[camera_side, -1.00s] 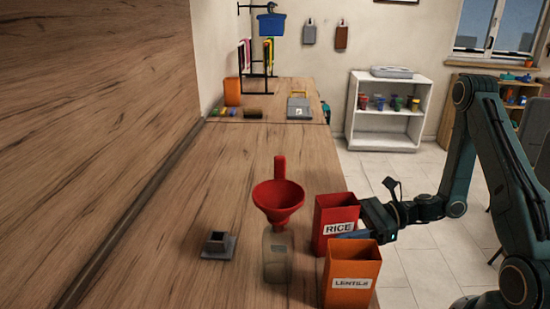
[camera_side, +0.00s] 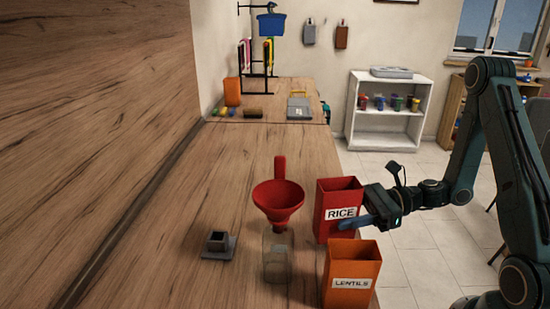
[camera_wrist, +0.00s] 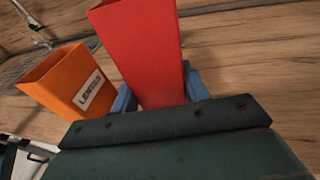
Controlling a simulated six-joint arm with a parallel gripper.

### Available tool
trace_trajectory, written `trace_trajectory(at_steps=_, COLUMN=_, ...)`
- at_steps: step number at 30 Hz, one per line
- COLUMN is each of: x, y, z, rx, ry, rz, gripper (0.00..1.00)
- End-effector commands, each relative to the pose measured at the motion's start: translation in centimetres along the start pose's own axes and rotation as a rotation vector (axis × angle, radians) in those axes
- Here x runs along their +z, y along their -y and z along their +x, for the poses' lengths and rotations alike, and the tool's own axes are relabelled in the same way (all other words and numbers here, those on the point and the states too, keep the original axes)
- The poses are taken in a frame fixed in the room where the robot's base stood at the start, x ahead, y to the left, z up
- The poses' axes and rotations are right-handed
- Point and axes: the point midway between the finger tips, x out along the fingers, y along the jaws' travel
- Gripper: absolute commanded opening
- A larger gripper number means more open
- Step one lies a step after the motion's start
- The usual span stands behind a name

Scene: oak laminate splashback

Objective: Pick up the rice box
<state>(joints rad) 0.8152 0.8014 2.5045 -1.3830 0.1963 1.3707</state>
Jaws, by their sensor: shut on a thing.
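The rice box (camera_side: 336,196) is a red open-topped box with a white RICE label, upright at the right side of the wooden counter in the side view. My gripper (camera_side: 366,216) reaches it from the right. In the wrist view the red box (camera_wrist: 146,50) stands between the two blue fingers of my gripper (camera_wrist: 160,92), which are shut on it. In the side view it looks slightly raised. The box's lower part is partly hidden behind the lentils box.
The orange lentils box (camera_side: 350,284) stands close in front of the rice box and shows in the wrist view (camera_wrist: 75,82). A red funnel (camera_side: 278,200) sits on a clear jar (camera_side: 276,257) to the left. A small grey holder (camera_side: 218,243) stands farther left.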

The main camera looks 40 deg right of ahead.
Motion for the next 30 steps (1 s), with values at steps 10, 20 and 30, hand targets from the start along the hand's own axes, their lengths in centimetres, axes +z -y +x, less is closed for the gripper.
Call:
trace_trajectory(at_steps=10, x=4.0, y=0.0, z=-0.6, rx=-0.001, ry=0.0, rz=-0.005, gripper=0.13)
trace_trajectory(at_steps=20, x=5.8, y=0.0, z=-0.9, rx=0.0, ry=0.001, rz=-0.001, gripper=0.13)
trace_trajectory(at_steps=30, x=6.0, y=0.0, z=-0.9, rx=0.0, ry=0.001, rz=0.0, gripper=0.13)
